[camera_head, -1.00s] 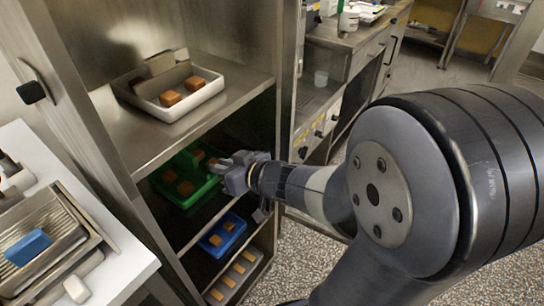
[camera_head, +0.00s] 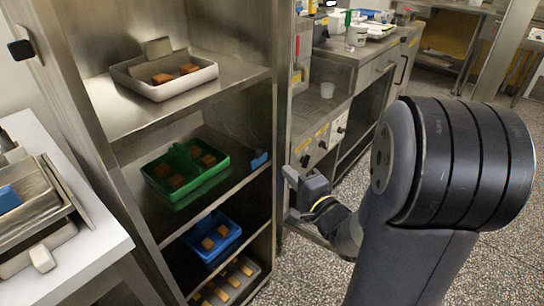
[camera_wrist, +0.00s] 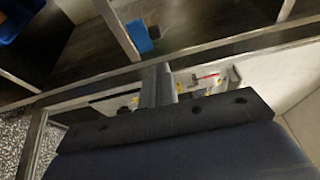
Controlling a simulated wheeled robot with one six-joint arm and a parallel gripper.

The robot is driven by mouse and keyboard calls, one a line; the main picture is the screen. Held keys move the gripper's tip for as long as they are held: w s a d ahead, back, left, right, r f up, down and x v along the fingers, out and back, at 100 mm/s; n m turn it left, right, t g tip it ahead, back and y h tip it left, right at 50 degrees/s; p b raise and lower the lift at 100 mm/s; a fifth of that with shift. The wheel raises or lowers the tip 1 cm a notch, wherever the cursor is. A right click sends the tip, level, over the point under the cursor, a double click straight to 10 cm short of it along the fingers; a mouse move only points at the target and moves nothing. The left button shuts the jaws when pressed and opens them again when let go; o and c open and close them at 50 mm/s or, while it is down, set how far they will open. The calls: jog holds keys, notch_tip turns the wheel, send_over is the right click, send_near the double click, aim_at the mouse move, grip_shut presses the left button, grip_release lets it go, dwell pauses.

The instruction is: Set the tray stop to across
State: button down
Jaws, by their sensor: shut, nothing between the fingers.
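A small blue tab, which looks like the tray stop (camera_head: 259,160), sits at the right end of the middle shelf, by the cabinet's right upright. It also shows in the wrist view (camera_wrist: 140,36), near a shelf corner. It is small, and I cannot tell for sure which way it is turned. The green tray (camera_head: 152,185) stands on the same shelf, left of the tab, with brown blocks in it. My gripper (camera_head: 288,177) is outside the cabinet, right of the tab and apart from it. In the wrist view its fingers (camera_wrist: 158,84) are together and empty.
A white tray (camera_head: 148,92) stands on the shelf above. A blue tray (camera_head: 205,252) and a pale tray with several blocks (camera_head: 245,288) are below. A white side table (camera_head: 95,240) is at left. A steel counter (camera_head: 345,68) is behind right, with open floor in front.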

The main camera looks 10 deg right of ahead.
aim_at(269, 153)
jog(key=b+x, duration=0.1)
jog(key=x, duration=0.9)
jog(key=shift+b, duration=0.35)
